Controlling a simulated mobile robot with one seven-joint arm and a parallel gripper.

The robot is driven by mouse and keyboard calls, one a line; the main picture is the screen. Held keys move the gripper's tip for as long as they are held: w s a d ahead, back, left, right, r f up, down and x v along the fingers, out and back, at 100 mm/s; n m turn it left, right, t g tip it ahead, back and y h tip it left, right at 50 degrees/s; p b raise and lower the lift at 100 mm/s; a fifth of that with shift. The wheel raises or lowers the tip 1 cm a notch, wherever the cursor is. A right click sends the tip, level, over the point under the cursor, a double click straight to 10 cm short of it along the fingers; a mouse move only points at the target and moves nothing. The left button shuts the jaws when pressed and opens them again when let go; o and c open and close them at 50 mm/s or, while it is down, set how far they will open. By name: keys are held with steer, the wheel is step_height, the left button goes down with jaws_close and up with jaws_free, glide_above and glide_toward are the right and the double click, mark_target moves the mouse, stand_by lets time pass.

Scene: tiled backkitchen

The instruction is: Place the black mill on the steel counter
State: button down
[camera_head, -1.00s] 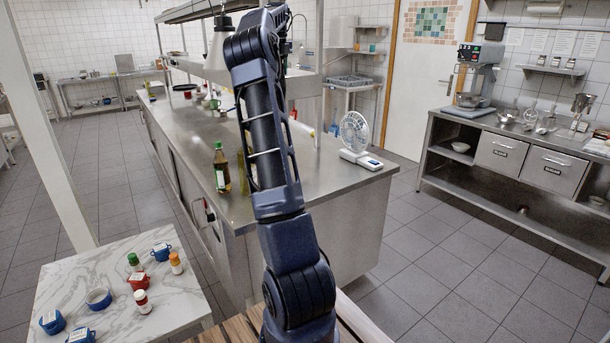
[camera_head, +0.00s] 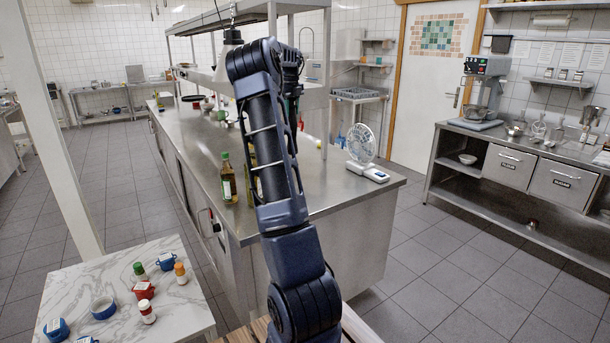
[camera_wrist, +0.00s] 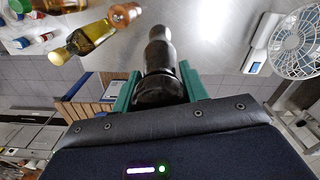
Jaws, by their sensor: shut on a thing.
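The black mill (camera_wrist: 160,66) is dark and glossy, with a narrow neck and wider base. In the wrist view it sits between the green fingers of my gripper (camera_wrist: 158,88), which is shut on it. The steel counter (camera_head: 322,188) is the long island in the middle of the head view. Its bare top also fills the upper middle of the wrist view (camera_wrist: 212,40), behind the mill. I cannot tell the gap between mill and counter. In the head view my arm hides most of the gripper and the mill.
A green-capped oil bottle (camera_head: 228,184) stands on the counter's near left part, with another bottle partly behind my arm. A white fan (camera_head: 361,145) stands at the right edge. Bare steel lies between them. A marble table (camera_head: 75,290) with small pots and bottles is at lower left.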

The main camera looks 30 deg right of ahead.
step_height(320, 180, down, 19)
steer(key=shift+f, duration=0.1)
stand_by(0.5)
steer(key=shift+f, duration=0.15)
steer(key=c, duration=0.8)
jaws_free()
steer(key=shift+o, duration=0.2)
